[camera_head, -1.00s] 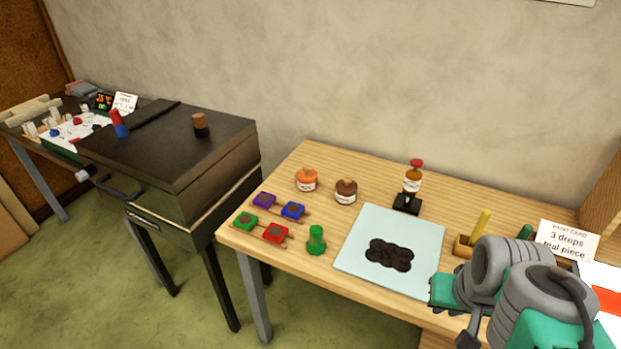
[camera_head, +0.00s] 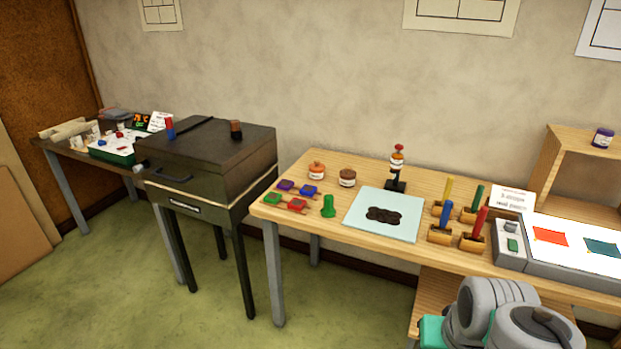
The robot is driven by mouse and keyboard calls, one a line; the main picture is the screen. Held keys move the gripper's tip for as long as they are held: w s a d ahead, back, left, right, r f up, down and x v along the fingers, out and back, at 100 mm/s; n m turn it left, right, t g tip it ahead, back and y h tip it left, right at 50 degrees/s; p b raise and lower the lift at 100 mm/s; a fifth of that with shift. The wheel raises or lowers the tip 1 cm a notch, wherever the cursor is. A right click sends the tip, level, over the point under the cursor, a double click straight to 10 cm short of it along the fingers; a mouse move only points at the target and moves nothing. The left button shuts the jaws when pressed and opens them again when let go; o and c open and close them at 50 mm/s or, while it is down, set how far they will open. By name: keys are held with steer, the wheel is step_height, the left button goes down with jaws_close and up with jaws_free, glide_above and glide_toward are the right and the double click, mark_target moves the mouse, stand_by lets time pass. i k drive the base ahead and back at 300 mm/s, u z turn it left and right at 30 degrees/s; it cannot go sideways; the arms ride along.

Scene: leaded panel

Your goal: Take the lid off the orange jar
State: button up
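The orange jar (camera_head: 316,171) stands upright near the back left of the wooden table, with its orange lid on and a white label on its side. A similar jar with a brown lid (camera_head: 347,177) stands just to its right. My arm shows at the bottom right as grey and teal links, in front of the table and well apart from the jar. My gripper's fingers are not in view.
A light box (camera_head: 552,265) sits right. A dark kiln-like cabinet (camera_head: 205,190) stands left.

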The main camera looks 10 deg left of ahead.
mark_target(316, 166)
steer(key=u, duration=0.6)
steer(key=i, duration=0.65)
steer(key=u, duration=0.9)
steer(key=i, duration=1.85)
steer(key=z, duration=0.7)
steer(key=i, duration=0.45)
steer(key=z, duration=0.35)
